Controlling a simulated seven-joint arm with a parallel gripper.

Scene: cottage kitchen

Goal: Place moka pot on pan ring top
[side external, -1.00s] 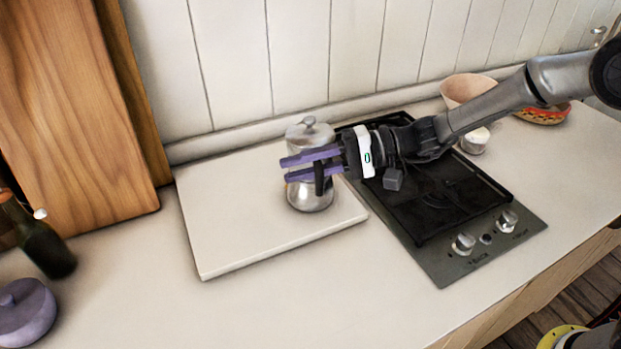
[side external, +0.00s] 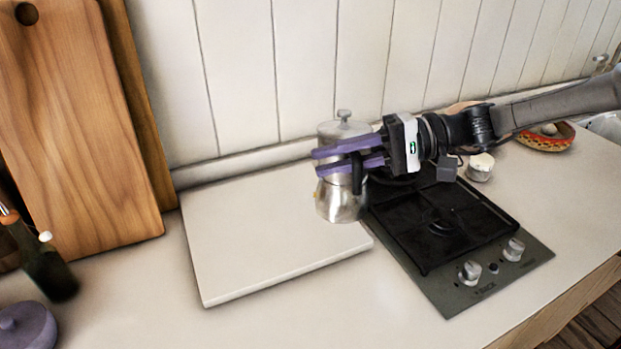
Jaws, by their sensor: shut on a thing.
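The silver moka pot (side external: 341,200) is upright, with a dark handle facing my arm. My gripper (side external: 347,158) comes from the right, its purple fingers shut on the moka pot around the handle side. The pot appears held up, in front of the right edge of the white board (side external: 255,240) and beside the stove. The black stove (side external: 440,225) stands to the right, with a dark grate and a burner ring (side external: 443,228) near its middle. The back part of the stove is partly hidden by my arm.
A small white-topped jar (side external: 480,167) stands behind the stove. A patterned bowl (side external: 545,137) is further right. Stove knobs (side external: 470,272) are at the front. Cutting boards (side external: 75,130), a dark bottle (side external: 45,265) and a purple lidded pot (side external: 25,328) are at left.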

